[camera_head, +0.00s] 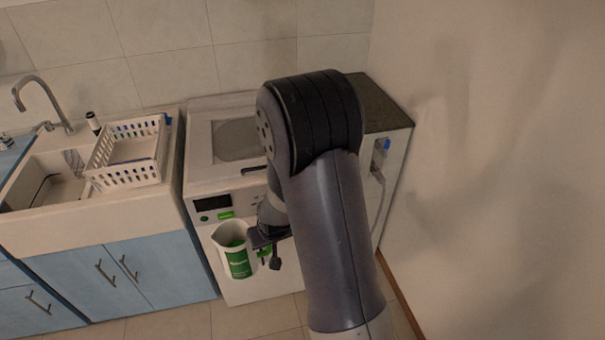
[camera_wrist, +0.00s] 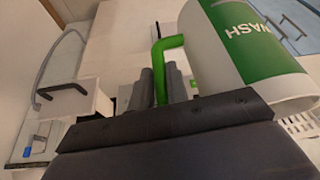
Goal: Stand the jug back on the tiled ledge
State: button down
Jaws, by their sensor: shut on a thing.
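The jug (camera_head: 236,252) is white with a green label and a green handle. In the head view it hangs roughly upright in front of the white appliance, mouth up. My gripper (camera_head: 262,240) is at its right side, partly hidden by my arm. In the wrist view my gripper's dark fingers (camera_wrist: 163,88) are closed around the green handle (camera_wrist: 158,62). The jug's body (camera_wrist: 252,58) fills the upper right there, with "WASH" on its label. I cannot make out a tiled ledge for certain.
The white appliance (camera_head: 206,177) stands behind the jug, with a dark speckled top (camera_head: 385,108) to its right. Left of it are a sink (camera_head: 50,180), a white basket (camera_head: 125,172) and blue cabinets (camera_head: 165,272). A plain wall (camera_head: 500,170) bounds the right. Floor shows in front.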

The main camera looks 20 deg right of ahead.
aim_at(372, 102)
jog(key=z, duration=0.75)
